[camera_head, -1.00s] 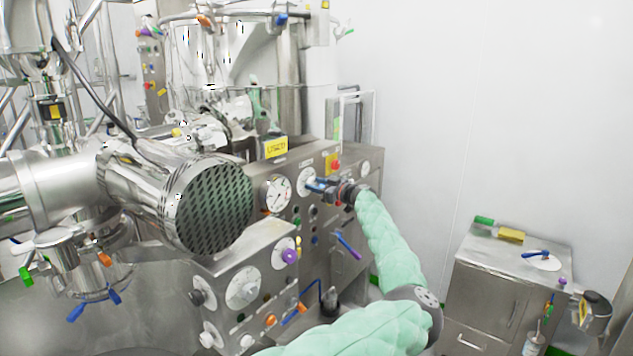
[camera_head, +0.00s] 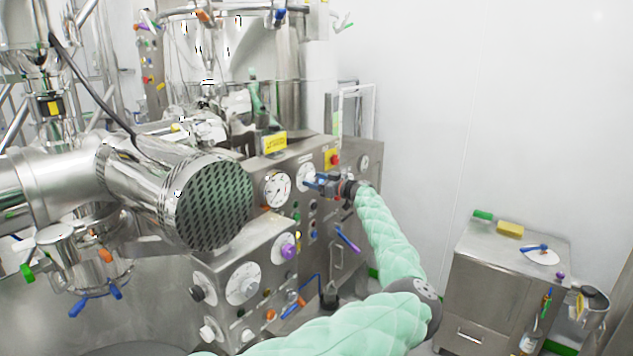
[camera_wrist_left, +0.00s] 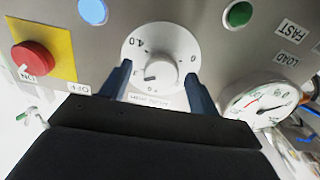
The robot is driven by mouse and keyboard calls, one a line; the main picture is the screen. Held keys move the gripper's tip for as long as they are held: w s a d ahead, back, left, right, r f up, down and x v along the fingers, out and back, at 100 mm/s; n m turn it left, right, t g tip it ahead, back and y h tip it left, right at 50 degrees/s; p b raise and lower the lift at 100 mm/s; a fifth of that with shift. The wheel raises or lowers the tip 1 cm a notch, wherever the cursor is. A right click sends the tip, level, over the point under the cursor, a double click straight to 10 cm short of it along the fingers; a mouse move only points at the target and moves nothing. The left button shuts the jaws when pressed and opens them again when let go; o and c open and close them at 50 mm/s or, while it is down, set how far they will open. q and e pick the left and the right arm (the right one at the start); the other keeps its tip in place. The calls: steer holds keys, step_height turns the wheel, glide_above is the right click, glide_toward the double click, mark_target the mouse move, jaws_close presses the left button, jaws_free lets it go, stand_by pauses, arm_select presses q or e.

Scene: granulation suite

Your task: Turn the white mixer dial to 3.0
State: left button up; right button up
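The white mixer dial (camera_wrist_left: 174,48) is a round white disc with a small raised knob at its centre, on the grey panel in the left wrist view. Marks near its rim look like 4.0 at upper left and 0 at right; the exact setting is not clear. In the head view the dial (camera_head: 305,172) is partly covered by my gripper. My left gripper (camera_head: 318,183) is at the panel front. In the left wrist view its two dark blue fingers (camera_wrist_left: 157,88) are apart, one on each side of the knob, with visible space between. My right gripper is not seen.
A red knob on a yellow plate (camera_wrist_left: 35,58) sits left of the dial, a gauge (camera_wrist_left: 262,103) to its right, and blue and green buttons above. A big perforated steel cylinder (camera_head: 213,205) juts out left of my arm. A steel cabinet (camera_head: 490,290) stands at right.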

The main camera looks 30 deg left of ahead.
mark_target(313, 180)
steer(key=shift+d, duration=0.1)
arm_select(q)
steer(key=shift+s+d+f+b, duration=0.1)
steer(key=shift+d+b, duration=0.35)
steer(key=shift+d, duration=0.05)
steer(key=d+b, duration=0.1)
steer(key=d, duration=0.1)
steer(key=shift+d+f+b, duration=0.1)
steer(key=shift+d+b, duration=0.25)
steer(key=shift+s+d+r+b, duration=0.1)
steer(key=shift+d+b, duration=0.35)
steer(key=shift+d, duration=0.55)
steer(key=shift+s+d+r+b, duration=0.1)
steer(key=shift+d+b, duration=0.35)
steer(key=shift+d, duration=0.55)
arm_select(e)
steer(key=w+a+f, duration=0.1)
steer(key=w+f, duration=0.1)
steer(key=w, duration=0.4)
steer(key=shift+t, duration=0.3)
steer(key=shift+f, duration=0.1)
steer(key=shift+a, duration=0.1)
